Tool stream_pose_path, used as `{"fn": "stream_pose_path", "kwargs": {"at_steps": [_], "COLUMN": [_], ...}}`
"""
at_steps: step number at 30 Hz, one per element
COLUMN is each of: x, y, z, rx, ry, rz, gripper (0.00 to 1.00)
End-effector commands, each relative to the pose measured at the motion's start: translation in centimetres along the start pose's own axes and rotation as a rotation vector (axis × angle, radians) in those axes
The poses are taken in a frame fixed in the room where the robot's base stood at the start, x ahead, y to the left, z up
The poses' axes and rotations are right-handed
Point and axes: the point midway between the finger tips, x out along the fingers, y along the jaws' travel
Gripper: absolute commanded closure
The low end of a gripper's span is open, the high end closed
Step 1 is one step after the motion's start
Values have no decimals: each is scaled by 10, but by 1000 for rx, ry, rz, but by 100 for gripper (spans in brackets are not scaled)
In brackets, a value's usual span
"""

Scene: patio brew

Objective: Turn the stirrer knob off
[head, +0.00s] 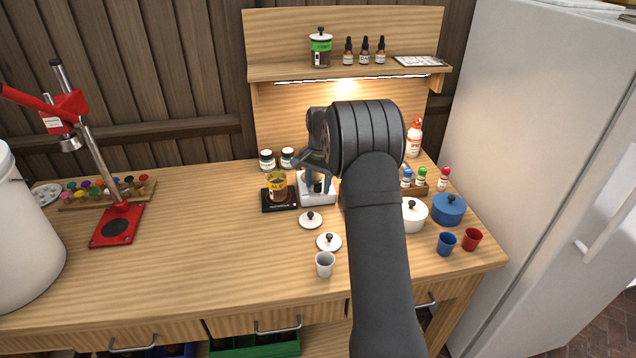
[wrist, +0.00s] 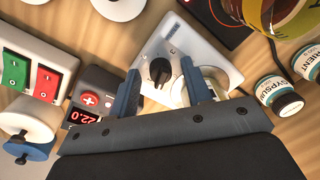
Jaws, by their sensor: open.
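The stirrer is a pale, boxy unit; in the wrist view its top (wrist: 184,40) shows with a black round stirrer knob (wrist: 159,71) on it. My gripper (wrist: 163,88) is open, with one blue-grey finger on each side of the knob in the picture. The knob shows in the gap, and I cannot tell whether either finger touches it. The right finger covers part of a round pale part of the unit. In the head view the stirrer (head: 313,200) stands mid-bench under my gripper (head: 316,172), and its knob is hidden there.
A glass labelled ALE (head: 278,188) stands on a black scale left of the stirrer, near two small jars (head: 267,160). A switch box (wrist: 27,75) and a dark controller with a red display (wrist: 93,98) lie close by. The bench's left middle is clear.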

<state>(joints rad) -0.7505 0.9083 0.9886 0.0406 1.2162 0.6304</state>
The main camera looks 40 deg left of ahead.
Motion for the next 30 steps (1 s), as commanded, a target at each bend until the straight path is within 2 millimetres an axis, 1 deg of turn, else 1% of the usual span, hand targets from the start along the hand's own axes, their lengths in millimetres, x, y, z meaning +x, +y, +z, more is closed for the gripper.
{"fn": "stream_pose_path", "kwargs": {"at_steps": [7,9,11,12,14,23,30], "x": [0,0,0,0,0,0,0], "y": [0,0,0,0,0,0,0], "z": [0,0,0,0,0,0,-1], "rx": [0,0,0,0,0,-29,-153], "ry": [0,0,0,0,0,-1,-7], "rz": [0,0,0,0,0,0,0], "gripper": [55,69,81,89,100,100,100]}}
